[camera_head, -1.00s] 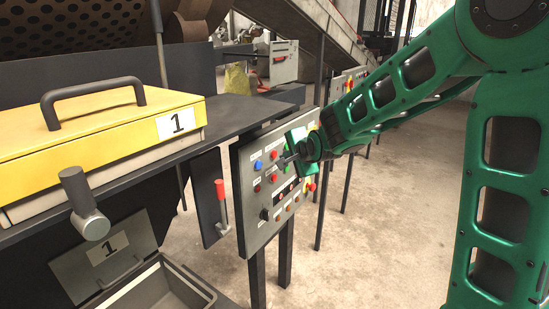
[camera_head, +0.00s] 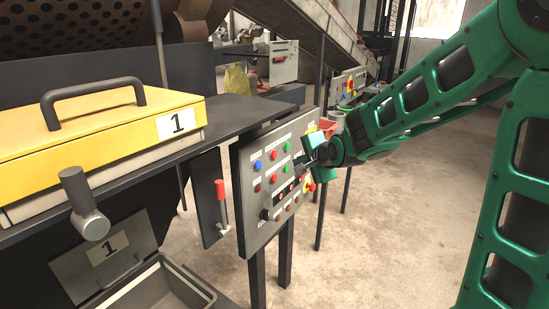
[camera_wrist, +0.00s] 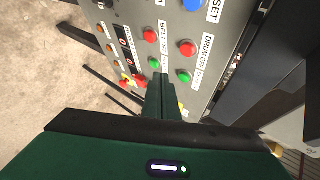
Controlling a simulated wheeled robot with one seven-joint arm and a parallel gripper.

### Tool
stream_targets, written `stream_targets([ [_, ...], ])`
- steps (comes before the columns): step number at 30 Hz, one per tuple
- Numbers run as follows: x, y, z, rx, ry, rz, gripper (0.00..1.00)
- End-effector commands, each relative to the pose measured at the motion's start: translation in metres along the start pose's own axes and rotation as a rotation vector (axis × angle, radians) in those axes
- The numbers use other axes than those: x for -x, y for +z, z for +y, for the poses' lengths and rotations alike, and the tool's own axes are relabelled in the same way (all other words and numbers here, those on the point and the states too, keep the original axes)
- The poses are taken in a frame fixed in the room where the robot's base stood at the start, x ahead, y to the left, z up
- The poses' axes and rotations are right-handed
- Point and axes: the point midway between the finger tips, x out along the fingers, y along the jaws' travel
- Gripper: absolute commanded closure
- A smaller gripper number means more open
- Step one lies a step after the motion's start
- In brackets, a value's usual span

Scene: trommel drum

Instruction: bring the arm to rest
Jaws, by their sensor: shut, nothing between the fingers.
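My gripper (camera_head: 305,161) is in front of the right part of the grey control panel (camera_head: 246,207), at the end of my green arm. In the wrist view its fingers (camera_wrist: 161,92) are together with nothing between them, and the panel (camera_wrist: 217,30) with its buttons lies beyond the tips. Red and green buttons (camera_wrist: 184,76) show close to the fingers. A gap seems to separate the fingertips from the panel, but its size is hard to tell. The gripper hides a little of the panel's right edge.
A lever with a red handle (camera_head: 221,190) is left of the panel. A yellow lid (camera_head: 90,140) with a black handle and an open grey bin (camera_head: 150,285) are further left. A second panel (camera_head: 347,88) stands behind my arm. The concrete floor at right is clear.

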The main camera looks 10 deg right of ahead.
Motion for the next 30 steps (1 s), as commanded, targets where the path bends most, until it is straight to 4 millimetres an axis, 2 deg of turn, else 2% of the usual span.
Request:
stream_targets([
  [15,0.000,0.000,0.000,0.001,0.001,0.000,1.00],
  [19,0.009,-0.011,0.010,0.039,0.038,0.016,1.00],
  [23,0.042,-0.044,0.043,0.164,0.165,0.051,1.00],
  [27,0.100,-0.082,0.099,0.336,0.376,0.051,1.00],
  [30,0.148,-0.099,0.140,0.439,0.524,0.007,1.00],
])
